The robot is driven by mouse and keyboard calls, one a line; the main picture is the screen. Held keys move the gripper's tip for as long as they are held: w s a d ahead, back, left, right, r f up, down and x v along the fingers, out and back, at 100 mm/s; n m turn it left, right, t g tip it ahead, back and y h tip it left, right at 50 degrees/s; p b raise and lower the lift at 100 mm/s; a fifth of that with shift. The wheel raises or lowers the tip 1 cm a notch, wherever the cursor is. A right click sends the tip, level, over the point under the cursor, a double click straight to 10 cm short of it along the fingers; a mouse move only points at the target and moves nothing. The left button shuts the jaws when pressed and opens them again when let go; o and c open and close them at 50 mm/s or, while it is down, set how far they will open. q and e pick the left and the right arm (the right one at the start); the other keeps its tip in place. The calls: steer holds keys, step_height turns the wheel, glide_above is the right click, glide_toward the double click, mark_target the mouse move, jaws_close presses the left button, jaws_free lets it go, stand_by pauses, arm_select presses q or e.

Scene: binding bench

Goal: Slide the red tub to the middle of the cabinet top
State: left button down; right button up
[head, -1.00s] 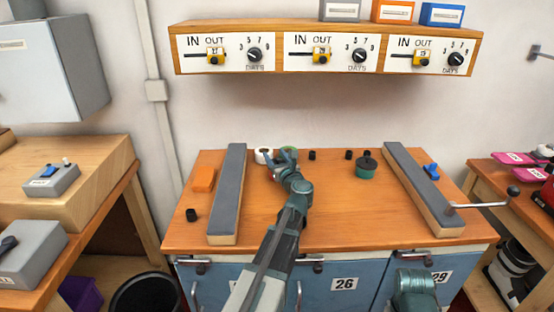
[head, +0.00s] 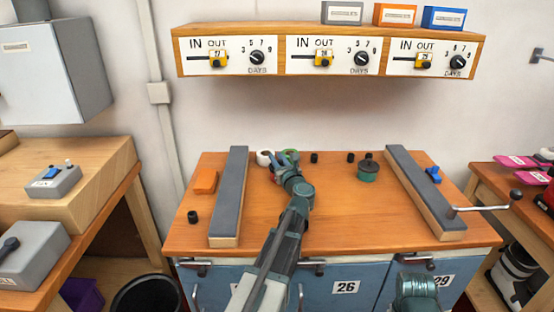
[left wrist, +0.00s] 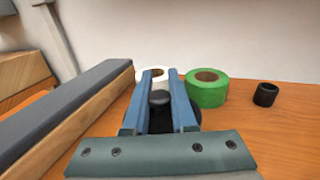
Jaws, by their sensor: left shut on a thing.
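My left gripper (head: 288,157) reaches over the back left part of the cabinet top (head: 325,215). In the left wrist view its fingers (left wrist: 160,85) are shut on the dark knob of a round dark lid (left wrist: 185,118). The tub under that lid is mostly hidden by my gripper; a sliver of red (head: 277,180) shows beside the fingers in the head view, so I take it to be the red tub. It stands right of the left grey-topped rail. My right gripper does not show; only part of my right arm is at the bottom right.
A white roll (left wrist: 153,76) and a green tape roll (left wrist: 207,88) stand just behind the tub. A green tub (head: 368,172) with a knobbed lid is farther right. Grey-topped rails (head: 229,195) and (head: 424,190) flank the top. The middle and front are clear.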

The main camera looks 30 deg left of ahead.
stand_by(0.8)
arm_select(q)
steer(key=c, duration=0.6)
jaws_free()
steer(key=v, duration=1.3)
steer(key=shift+s+d, duration=0.2)
steer(key=shift+d, duration=0.1)
